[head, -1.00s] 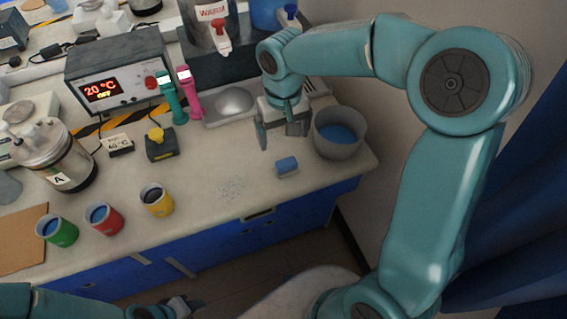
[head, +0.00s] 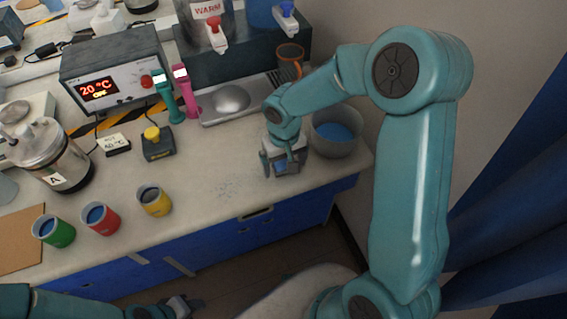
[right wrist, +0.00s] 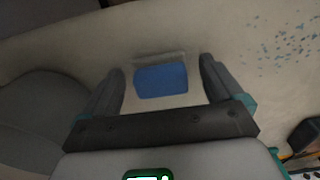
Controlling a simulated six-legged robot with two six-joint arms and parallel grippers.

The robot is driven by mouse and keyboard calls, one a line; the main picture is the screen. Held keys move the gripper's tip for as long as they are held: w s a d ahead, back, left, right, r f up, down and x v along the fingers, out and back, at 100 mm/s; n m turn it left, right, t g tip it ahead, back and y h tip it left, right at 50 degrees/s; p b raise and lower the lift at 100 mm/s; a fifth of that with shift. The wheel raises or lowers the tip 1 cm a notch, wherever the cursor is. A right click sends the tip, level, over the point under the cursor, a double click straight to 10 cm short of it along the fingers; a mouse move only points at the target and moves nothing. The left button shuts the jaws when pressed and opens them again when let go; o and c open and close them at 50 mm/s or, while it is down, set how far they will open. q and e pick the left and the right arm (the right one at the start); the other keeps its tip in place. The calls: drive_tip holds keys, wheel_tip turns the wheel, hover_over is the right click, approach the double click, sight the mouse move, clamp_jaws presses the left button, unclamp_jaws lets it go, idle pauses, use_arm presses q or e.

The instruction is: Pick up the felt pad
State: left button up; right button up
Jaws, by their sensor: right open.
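The felt pad (head: 287,168) is a small blue block with a pale edge, lying on the bench near its front right corner. It is partly hidden by my right gripper (head: 283,172) in the head view. In the right wrist view the blue pad (right wrist: 161,81) lies between the two fingers of the open right gripper (right wrist: 163,85), with a gap on each side. The fingers stand around it and are not closed on it. My left gripper (head: 178,307) is at the bottom of the head view, away from the bench top, and its jaw opening is unclear.
A grey pot with blue contents (head: 335,132) stands close to the right gripper, on its right. Yellow (head: 155,202), red (head: 101,219) and green (head: 54,232) cups stand further left. The bench's front edge is near.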

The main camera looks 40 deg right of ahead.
sight(284, 162)
drive_tip(key=c, duration=1.1)
wheel_tip(284, 162, up, 20)
drive_tip(key=shift+r+p, duration=0.1)
drive_tip(key=shift+p, duration=0.45)
